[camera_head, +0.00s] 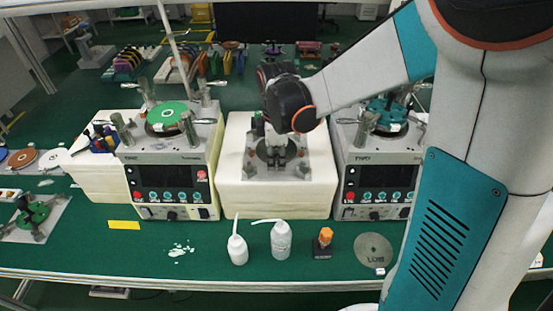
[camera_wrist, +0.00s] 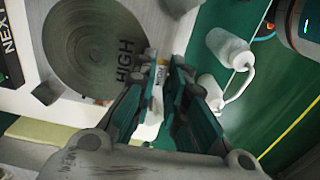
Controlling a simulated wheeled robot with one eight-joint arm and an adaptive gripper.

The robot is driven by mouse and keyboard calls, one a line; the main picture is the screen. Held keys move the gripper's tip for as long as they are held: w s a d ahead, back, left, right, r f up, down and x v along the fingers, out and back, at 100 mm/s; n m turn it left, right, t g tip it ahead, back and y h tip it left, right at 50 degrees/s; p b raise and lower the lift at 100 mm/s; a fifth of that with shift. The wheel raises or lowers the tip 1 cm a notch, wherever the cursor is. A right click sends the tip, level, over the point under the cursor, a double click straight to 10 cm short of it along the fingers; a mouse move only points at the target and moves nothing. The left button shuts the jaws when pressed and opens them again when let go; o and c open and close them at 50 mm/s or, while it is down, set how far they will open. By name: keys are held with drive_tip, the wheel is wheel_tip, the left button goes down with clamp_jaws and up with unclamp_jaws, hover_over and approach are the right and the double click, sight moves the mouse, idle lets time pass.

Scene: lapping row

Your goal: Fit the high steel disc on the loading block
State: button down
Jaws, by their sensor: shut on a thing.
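The high steel disc, a grey round plate marked HIGH (camera_wrist: 88,48), fills the upper left of the wrist view. My gripper (camera_wrist: 160,72) is shut at the disc's edge beside the lettering, on a small pale tab with a yellow mark. The disc lies over the loading block, a light metal plate (camera_head: 251,170) with dark posts, on the middle white stand. Dark posts (camera_wrist: 47,92) show around the disc's rim. In the head view my wrist hides part of the disc. I cannot tell whether it rests flat on the block or hovers just above.
Lapping machines stand left (camera_head: 170,180) and right (camera_head: 378,175) of the white stand (camera_head: 235,200). In front are two white bottles (camera_head: 238,250) (camera_head: 281,241), an orange-topped item (camera_head: 325,238) and a LOW disc (camera_head: 374,247). A NEXT label (camera_wrist: 8,40) is beside the block.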

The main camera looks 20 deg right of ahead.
drive_tip(key=shift+f+b, duration=0.8)
drive_tip(key=shift+f, duration=0.25)
drive_tip(key=c, duration=1.5)
unclamp_jaws()
drive_tip(key=shift+c, duration=0.2)
wheel_tip(320, 180, up, 12)
drive_tip(key=shift+s, duration=0.2)
